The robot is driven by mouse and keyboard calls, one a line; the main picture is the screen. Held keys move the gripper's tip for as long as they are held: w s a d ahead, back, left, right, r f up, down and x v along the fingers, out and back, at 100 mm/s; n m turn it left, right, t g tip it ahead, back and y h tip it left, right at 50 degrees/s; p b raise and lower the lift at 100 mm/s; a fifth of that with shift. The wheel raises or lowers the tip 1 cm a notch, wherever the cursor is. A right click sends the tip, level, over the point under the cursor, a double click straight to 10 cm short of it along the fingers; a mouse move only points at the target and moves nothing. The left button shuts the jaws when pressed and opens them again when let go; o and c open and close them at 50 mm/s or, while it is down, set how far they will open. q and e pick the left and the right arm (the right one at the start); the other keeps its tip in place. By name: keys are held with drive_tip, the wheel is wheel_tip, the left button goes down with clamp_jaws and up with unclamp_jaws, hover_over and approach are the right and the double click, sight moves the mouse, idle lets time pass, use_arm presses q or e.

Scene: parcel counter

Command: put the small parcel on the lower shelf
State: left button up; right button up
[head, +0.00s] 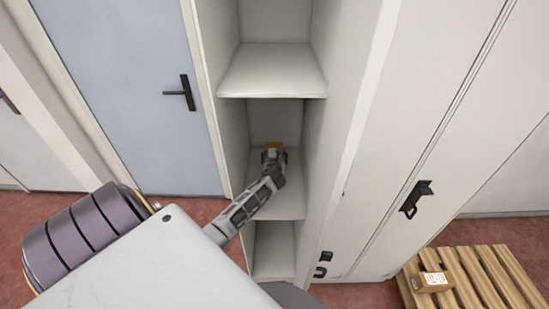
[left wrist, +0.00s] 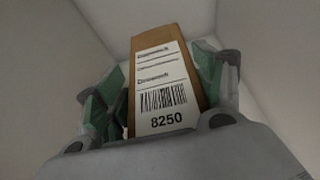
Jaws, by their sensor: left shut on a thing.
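My left gripper (head: 272,157) reaches into a middle compartment of the open white shelf unit. It is shut on a small brown parcel (head: 274,146), which shows just beyond the fingers. In the left wrist view the parcel (left wrist: 160,75) stands between the green-padded fingers of the gripper (left wrist: 160,95), with a white label, a barcode and the number 8250 facing the camera. I cannot tell whether the parcel touches the shelf board (head: 291,201) below it. Another compartment (head: 273,252) lies beneath that board. My right gripper is not in view.
An upper shelf board (head: 272,73) is above the arm. White side walls close in the compartment. Tall white cabinet doors with dark handles (head: 415,198) stand to the right. A wooden pallet (head: 490,277) with another brown parcel (head: 433,282) is on the floor at lower right. A blue door (head: 135,90) is left.

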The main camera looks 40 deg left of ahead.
use_arm(q)
drive_tip(key=o, duration=2)
drive_tip(key=shift+f, duration=0.1)
drive_tip(key=shift+v, duration=6.05)
drive_tip(key=shift+a, duration=0.1)
